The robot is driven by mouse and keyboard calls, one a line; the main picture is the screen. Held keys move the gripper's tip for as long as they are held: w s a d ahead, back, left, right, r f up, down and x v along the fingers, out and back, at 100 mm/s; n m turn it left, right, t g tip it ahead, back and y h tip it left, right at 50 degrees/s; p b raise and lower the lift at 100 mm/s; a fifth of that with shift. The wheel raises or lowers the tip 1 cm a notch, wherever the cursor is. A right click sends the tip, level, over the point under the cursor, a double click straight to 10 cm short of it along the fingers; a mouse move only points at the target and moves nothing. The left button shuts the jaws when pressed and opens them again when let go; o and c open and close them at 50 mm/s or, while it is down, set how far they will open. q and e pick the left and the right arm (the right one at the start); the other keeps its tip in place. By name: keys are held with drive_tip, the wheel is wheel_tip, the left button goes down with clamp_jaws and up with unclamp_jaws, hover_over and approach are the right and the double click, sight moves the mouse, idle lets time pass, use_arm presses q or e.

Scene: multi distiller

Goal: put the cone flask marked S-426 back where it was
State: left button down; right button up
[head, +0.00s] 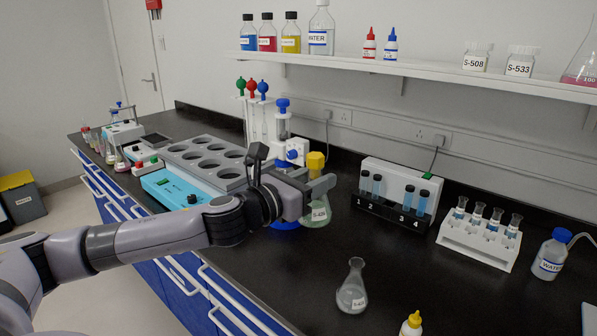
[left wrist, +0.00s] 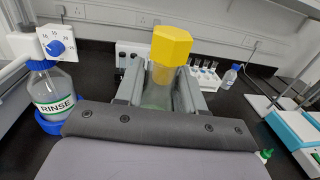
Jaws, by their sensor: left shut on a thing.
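My left gripper (head: 322,186) is shut on a cone flask (head: 319,215) with a yellow hexagonal cap and pale green contents. Its label starts with "S-4", but the rest is too small to read surely. In the left wrist view the yellow cap (left wrist: 171,46) stands upright between the fingers. I cannot tell whether the flask's base touches the bench. A second cone flask (head: 351,288), open and with greyish contents, stands on the bench nearer the front; its label is also too small to read surely. My right gripper is not in view.
Behind my left arm stands a grey block with round holes on a blue device (head: 178,190). The RINSE bottle (left wrist: 54,95) is left of the gripper in the wrist view. Vial racks (head: 480,243) and a WATER bottle (head: 551,256) stand right. Black bench (head: 430,275) between is clear.

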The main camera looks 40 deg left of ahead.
use_arm(q)
drive_tip(key=w, duration=0.1)
drive_tip(key=w+a, duration=0.1)
drive_tip(key=w, duration=0.2)
drive_tip(key=shift+a, duration=0.4)
